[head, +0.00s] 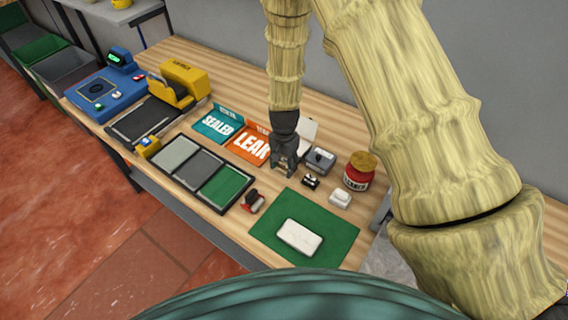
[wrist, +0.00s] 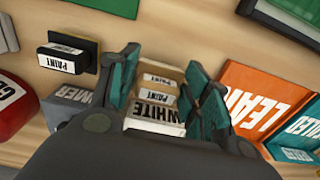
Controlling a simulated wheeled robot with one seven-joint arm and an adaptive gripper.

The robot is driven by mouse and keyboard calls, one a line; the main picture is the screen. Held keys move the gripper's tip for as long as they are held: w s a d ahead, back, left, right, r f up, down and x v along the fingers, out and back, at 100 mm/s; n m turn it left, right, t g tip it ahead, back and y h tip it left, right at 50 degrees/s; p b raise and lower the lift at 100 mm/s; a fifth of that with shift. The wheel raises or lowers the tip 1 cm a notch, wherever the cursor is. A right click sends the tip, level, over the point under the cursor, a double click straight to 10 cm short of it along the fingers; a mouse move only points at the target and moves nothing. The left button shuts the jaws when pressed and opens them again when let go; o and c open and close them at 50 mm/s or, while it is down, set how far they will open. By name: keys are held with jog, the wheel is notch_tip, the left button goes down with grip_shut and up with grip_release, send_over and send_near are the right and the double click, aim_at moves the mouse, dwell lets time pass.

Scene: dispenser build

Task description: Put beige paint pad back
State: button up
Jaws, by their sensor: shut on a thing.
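My gripper (head: 285,168) points down over the table beside the orange LEAK card. In the wrist view its teal fingers (wrist: 168,98) are closed on the beige paint pad (wrist: 160,70), a beige block with a white PAINT label. A WHITE PAINT label (wrist: 155,112) shows just below it, between the fingers. The fingers hide the pad's sides, and I cannot tell whether it touches what is beneath. A black PAINT pad (wrist: 65,55) is to the left in the wrist view.
The orange LEAK card (head: 250,145) and teal SEALED card (head: 217,124) stand left of my gripper. A grey box (head: 320,160), red jar (head: 359,171) and small white block (head: 340,199) are to its right. A green mat (head: 265,232) bearing a white block lies in front.

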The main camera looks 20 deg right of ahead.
jog(key=shift+f, duration=0.55)
dwell(0.4)
jog(key=o, duration=1.1)
jog(key=o, duration=0.6)
jog(key=shift+r, duration=0.15)
jog(key=shift+r+p, duration=2.45)
jog(key=shift+r, duration=1.45)
jog(key=shift+s+f, duration=0.1)
